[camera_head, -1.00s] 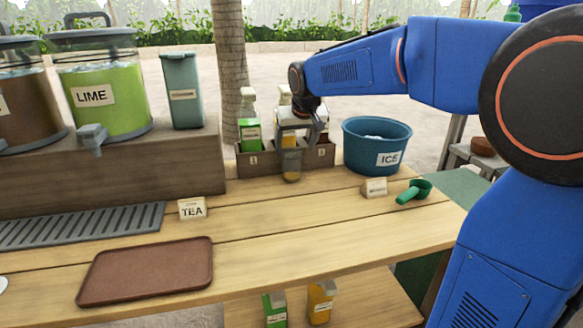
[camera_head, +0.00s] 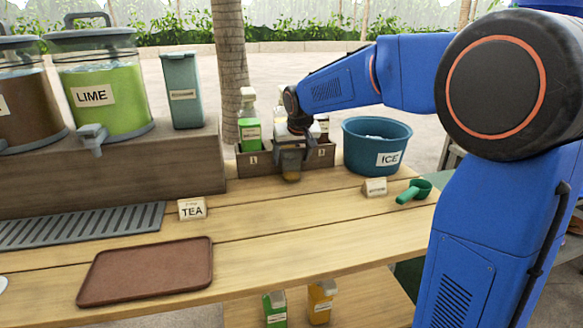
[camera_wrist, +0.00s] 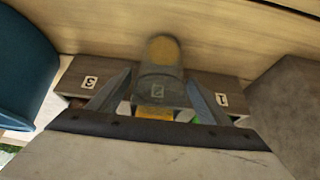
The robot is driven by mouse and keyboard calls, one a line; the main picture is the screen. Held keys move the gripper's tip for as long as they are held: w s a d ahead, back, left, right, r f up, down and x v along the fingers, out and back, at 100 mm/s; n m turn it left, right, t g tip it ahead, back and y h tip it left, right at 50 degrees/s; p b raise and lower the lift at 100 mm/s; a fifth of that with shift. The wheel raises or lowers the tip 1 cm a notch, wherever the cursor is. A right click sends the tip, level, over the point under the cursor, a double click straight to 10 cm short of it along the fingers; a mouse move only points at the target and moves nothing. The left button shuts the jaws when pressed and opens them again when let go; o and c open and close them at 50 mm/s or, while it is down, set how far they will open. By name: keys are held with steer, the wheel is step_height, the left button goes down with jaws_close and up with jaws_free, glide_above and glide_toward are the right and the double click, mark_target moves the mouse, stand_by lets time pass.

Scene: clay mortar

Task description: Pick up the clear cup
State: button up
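The clear cup (camera_head: 291,168) stands on the wooden counter, against the front of the bottle rack. It looks see-through with an amber tint; I cannot tell whether that is content or background. In the wrist view the cup (camera_wrist: 161,62) sits in the middle, between the tips of my gripper's two fingers. My gripper (camera_head: 293,150) is low over the cup and hides its upper part. The gripper (camera_wrist: 160,82) is open, with a finger on each side of the cup. Gaps to the cup look small; contact is not clear.
The wooden bottle rack (camera_head: 318,158) with bottles is right behind the cup. The blue ice bucket (camera_head: 376,148) and green scoop (camera_head: 414,192) are to the right. A TEA sign (camera_head: 192,208) and brown tray (camera_head: 147,270) are to the left.

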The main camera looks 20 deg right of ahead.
steer(key=c, duration=1)
steer(key=shift+o, duration=0.2)
steer(key=shift+c, duration=0.2)
steer(key=shift+s+r, duration=0.2)
steer(key=shift+r, duration=0.25)
step_height(320, 180, up, 6)
steer(key=s, duration=1.9)
steer(key=shift+s, duration=0.3)
